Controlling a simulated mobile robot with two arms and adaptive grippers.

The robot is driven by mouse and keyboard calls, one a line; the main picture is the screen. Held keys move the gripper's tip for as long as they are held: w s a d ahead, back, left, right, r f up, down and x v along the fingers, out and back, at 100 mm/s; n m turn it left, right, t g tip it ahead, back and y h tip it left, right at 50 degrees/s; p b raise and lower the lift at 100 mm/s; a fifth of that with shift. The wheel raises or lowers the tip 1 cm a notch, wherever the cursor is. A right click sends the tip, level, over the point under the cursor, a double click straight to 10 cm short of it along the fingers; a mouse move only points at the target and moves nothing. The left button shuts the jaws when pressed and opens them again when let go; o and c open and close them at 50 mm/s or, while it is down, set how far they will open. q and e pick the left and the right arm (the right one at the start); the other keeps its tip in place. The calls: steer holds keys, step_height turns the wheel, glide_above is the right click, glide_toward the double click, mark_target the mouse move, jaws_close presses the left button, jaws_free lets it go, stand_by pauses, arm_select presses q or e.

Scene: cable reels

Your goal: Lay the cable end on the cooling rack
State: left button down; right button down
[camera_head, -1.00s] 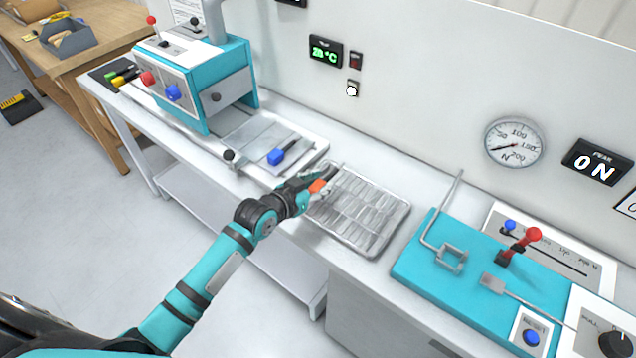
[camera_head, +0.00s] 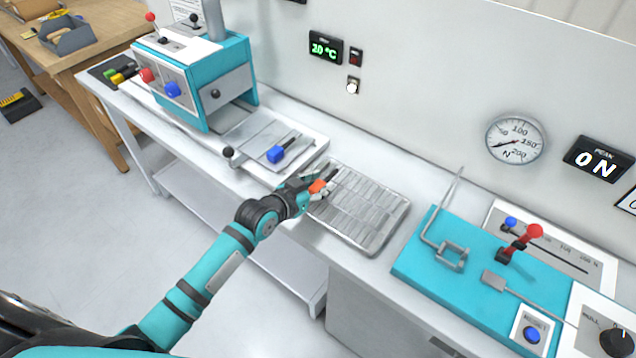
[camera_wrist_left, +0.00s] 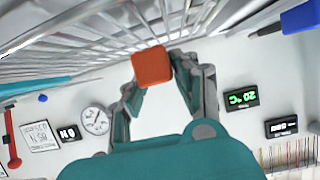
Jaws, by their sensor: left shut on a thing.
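The cable end (camera_head: 319,187) is an orange block with a dark tip. My left gripper (camera_head: 312,190) is shut on it over the left edge of the cooling rack (camera_head: 372,216), a silver wire grid on the bench. In the left wrist view the orange block (camera_wrist_left: 152,66) sits between the fingertips of my left gripper (camera_wrist_left: 156,75), with the rack's wires (camera_wrist_left: 85,45) close behind it. I cannot tell whether the cable end touches the wires. My right gripper is not in view.
A teal machine (camera_head: 200,85) stands left on the bench. A blue-handled tool (camera_head: 277,154) lies on the plate before it. A teal pull tester (camera_head: 440,275) with a bent metal rod stands right of the rack. Most of the rack's surface is clear.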

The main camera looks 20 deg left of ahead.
arm_select(q)
steer(key=shift+f+b, duration=0.65)
steer(key=shift+f, duration=0.4)
steer(key=c, duration=0.9)
jaws_free()
steer(key=v, duration=1.2)
step_height(320, 180, up, 11)
steer(key=p, duration=1.2)
